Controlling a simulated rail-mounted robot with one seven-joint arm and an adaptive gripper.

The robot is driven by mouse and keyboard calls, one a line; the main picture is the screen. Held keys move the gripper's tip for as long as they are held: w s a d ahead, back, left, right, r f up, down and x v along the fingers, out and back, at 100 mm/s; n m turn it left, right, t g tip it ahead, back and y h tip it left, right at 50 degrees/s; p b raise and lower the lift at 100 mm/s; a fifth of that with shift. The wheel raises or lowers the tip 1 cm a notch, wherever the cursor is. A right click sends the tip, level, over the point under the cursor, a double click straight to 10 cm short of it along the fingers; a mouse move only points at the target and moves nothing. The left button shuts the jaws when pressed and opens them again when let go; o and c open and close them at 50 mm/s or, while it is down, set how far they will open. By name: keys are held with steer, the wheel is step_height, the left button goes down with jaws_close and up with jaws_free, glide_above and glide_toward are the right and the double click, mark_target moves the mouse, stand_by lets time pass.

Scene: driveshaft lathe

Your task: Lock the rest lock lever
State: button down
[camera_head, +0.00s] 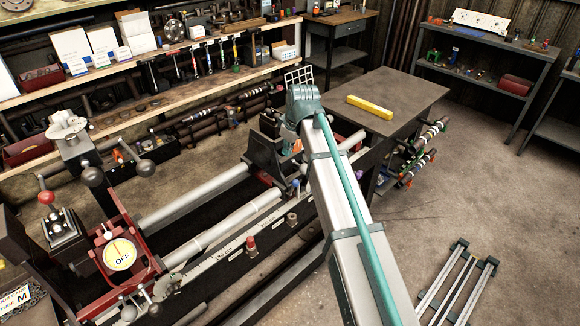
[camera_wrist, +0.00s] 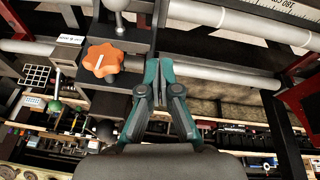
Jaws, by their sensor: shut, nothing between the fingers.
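My gripper (camera_wrist: 160,64) is shut and empty in the wrist view, its fingertips close together near a dark block of the lathe rest and just below a silver bar. An orange star knob (camera_wrist: 103,60) with a white mark sits left of the fingertips, apart from them. A grey lever with a round end (camera_wrist: 118,6) stands above the knob at the top edge, partly cut off. I cannot tell for certain which is the rest lock lever. In the head view the dark rest (camera_head: 268,153) stands beside my arm, with some orange (camera_head: 297,147) showing; my gripper is hidden there.
Long silver bars (camera_head: 195,199) run along the lathe. A scale rail (camera_head: 225,250) runs along the front.

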steer(key=p, duration=0.3)
glide_above(293, 188)
steer(key=w+a, duration=0.2)
steer(key=a, duration=0.2)
step_height(293, 188, down, 9)
steer(key=shift+s+d+f+p, duration=0.4)
steer(key=shift+d+f, duration=0.2)
steer(key=shift+d, duration=0.2)
steer(key=shift+s+d+f+p, duration=0.35)
steer(key=shift+d+f, duration=0.25)
steer(key=shift+d, duration=0.2)
steer(key=shift+s, duration=0.1)
